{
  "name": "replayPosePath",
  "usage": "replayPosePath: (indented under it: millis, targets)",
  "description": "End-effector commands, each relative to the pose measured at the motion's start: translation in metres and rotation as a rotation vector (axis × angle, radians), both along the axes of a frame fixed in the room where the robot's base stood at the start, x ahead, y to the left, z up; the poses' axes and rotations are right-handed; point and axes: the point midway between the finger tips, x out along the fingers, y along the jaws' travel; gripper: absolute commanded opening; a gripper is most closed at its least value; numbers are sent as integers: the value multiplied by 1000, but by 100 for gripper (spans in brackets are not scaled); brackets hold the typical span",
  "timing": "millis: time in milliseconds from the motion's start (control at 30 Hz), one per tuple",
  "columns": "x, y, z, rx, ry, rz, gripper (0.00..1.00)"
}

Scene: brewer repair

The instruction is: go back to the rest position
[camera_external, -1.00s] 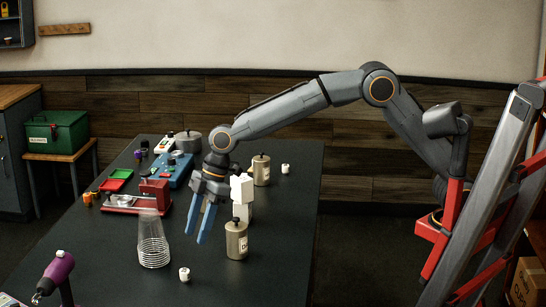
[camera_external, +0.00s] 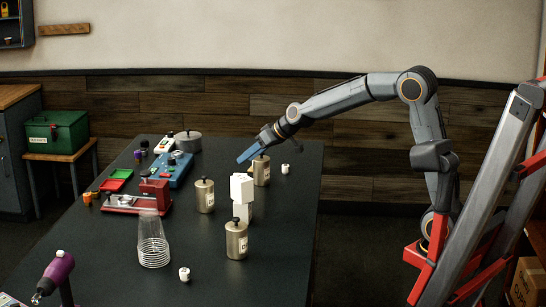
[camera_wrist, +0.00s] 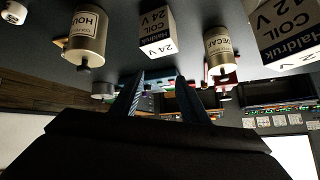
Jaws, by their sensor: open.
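My gripper (camera_external: 250,153) is raised above the far right part of the dark table, with its blue fingers pointing down and to the left. It is open and nothing shows between the fingers. In the wrist view its two fingers (camera_wrist: 158,88) stand apart, and the picture is upside down.
The dark table (camera_external: 200,262) holds white coil boxes (camera_external: 242,188), more canisters (camera_external: 236,240) (camera_external: 204,197), a clear cup stack (camera_external: 153,243), a red device (camera_external: 150,197) and a blue device (camera_external: 176,170). A green case (camera_external: 57,132) stands on a side table. The air above the table is clear.

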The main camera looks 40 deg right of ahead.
Motion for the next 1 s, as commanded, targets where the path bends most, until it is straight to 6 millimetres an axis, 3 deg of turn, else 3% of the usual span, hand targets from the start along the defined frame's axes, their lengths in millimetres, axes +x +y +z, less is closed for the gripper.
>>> replayPosePath:
  millis: [33,100,300,500,600,700,800,1000]
  targets:
    - [-20,-30,-9,-22,51,-32,41]
    - [-49,-63,-30,-56,124,-65,41]
    - [-149,-145,-79,-146,339,-145,41]
    - [-261,-209,-111,-220,539,-219,41]
    - [-307,-229,-119,-245,615,-246,41]
    - [-338,-241,-124,-262,667,-263,41]
    - [-355,-247,-127,-272,694,-271,41]
    - [-359,-248,-128,-274,700,-273,41]
